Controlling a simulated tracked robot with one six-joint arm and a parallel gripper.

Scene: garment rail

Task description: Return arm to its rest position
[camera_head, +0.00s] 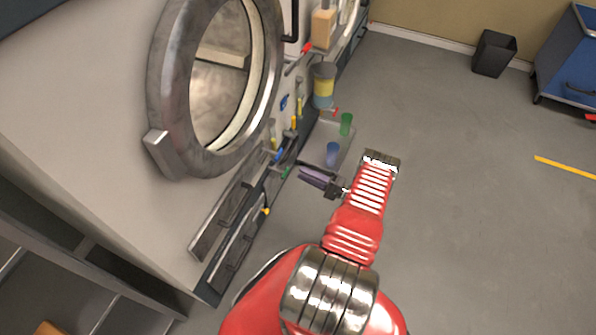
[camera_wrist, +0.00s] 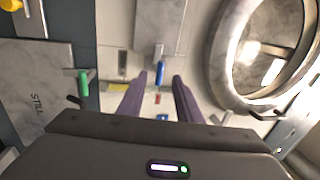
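My red arm (camera_head: 360,210) reaches out over the floor and bends left toward the machine front. My gripper (camera_head: 308,172) points at the panel below the round door. In the wrist view my gripper (camera_wrist: 159,76) shows two dark purple fingers standing apart, with nothing held between them. The panel, with a small blue-tipped handle (camera_wrist: 160,72), shows past the fingers. I cannot tell the exact distance from the fingertips to the panel.
A large round metal door ring (camera_head: 165,90) stands out from the machine. A green cup (camera_head: 346,124) and a blue cup (camera_head: 333,153) stand beyond my gripper. A black bin (camera_head: 493,54) and a blue cart (camera_head: 570,60) stand far right. The floor right of my arm is clear.

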